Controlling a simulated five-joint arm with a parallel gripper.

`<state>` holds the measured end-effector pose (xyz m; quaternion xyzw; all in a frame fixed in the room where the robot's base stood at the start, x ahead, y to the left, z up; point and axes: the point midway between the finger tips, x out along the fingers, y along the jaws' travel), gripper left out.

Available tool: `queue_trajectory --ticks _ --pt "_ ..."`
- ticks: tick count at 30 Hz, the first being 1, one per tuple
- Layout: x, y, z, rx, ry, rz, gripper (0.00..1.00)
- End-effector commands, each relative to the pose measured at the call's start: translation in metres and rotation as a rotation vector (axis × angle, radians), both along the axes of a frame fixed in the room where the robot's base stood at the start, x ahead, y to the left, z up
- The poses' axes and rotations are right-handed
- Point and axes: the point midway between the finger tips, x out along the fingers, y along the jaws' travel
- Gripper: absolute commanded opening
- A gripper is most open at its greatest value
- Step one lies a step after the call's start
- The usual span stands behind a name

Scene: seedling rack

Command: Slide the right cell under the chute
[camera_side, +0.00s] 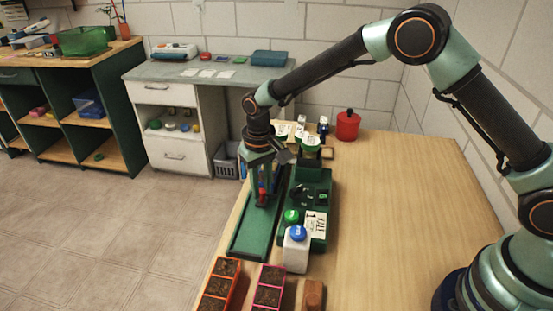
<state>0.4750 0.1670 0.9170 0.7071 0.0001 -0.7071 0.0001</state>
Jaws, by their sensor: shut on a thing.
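A white bottle with a blue cap (296,252) stands in front of the machine, with a green cap (291,216) behind it. A brown block (313,295) lies near the bottom edge. A red pot (347,125) stands at the back. The wooden table (400,200) is clear on the right.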

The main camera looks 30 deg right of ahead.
Motion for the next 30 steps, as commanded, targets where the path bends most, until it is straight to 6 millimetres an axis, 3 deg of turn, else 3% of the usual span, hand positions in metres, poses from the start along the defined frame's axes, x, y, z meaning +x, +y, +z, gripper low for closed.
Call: queue_trajectory --ticks 8,16,26,27,30 --pt "0.003 -0.003 0.001 0.000 0.001 -0.003 0.00" --pt "0.030 -0.029 0.001 0.001 -0.002 -0.003 0.00" --pt "0.034 -0.033 0.002 0.002 -0.007 -0.005 0.00" --pt "0.034 -0.033 0.002 0.002 -0.008 -0.006 0.38" --pt "0.034 -0.033 0.002 0.002 -0.007 -0.005 0.40"
